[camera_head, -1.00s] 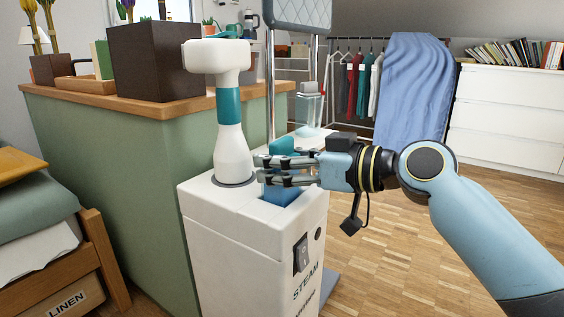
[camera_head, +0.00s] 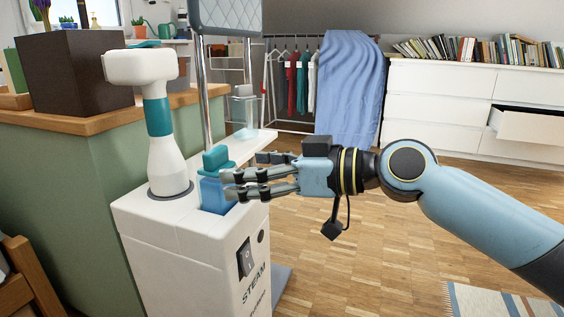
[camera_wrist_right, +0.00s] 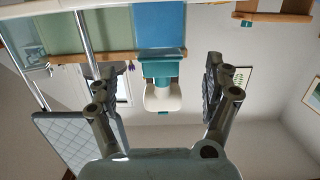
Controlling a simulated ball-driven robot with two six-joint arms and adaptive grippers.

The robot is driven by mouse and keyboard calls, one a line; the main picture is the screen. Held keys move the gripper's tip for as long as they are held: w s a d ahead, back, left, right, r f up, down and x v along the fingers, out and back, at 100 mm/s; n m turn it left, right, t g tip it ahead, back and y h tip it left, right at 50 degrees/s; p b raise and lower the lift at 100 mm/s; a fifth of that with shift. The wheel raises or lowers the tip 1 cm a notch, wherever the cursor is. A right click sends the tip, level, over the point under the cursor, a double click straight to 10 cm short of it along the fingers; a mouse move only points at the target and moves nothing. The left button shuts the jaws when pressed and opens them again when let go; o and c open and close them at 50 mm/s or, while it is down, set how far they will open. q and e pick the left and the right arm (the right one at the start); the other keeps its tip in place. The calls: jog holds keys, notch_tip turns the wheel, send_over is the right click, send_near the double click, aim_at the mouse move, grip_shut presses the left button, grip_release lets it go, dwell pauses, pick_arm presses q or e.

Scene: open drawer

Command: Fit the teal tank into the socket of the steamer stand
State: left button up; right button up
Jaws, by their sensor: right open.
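The teal tank (camera_head: 212,192), translucent blue with a teal cap, stands upright in the recess in the top of the white steamer stand (camera_head: 180,232). Its lower end is hidden by the recess rim, so I cannot see how deep it sits. My right gripper (camera_head: 242,172) is open beside the tank, its fingertips at the tank's right side. In the right wrist view, which is upside down, the tank (camera_wrist_right: 157,25) shows between and beyond the spread fingers (camera_wrist_right: 162,75). My left gripper is not in view.
A white and teal steamer head (camera_head: 158,118) stands upright on the stand, left of the tank. A metal pole (camera_head: 207,100) rises behind. A green cabinet (camera_head: 105,160) is on the left. Open floor (camera_head: 385,230) lies to the right, with a drawer (camera_head: 530,126) pulled out beyond.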

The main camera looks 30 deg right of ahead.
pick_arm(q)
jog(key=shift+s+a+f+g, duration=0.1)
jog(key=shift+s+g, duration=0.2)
pick_arm(e)
jog(key=shift+v, duration=2.75)
jog(key=s+a+f+m+g+h, duration=0.25)
jog(key=s+f+g+h, duration=0.2)
jog(key=s+f, duration=0.9)
jog(key=s+d+f+m+g+h, duration=0.4)
jog(key=s+f, duration=0.4)
jog(key=s, duration=0.2)
jog(key=shift+s+d+f+g+h, duration=0.2)
jog(key=shift+d+g+h, duration=0.1)
jog(key=shift+g+h, duration=0.4)
pick_arm(q)
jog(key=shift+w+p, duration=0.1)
jog(key=shift+p, duration=0.25)
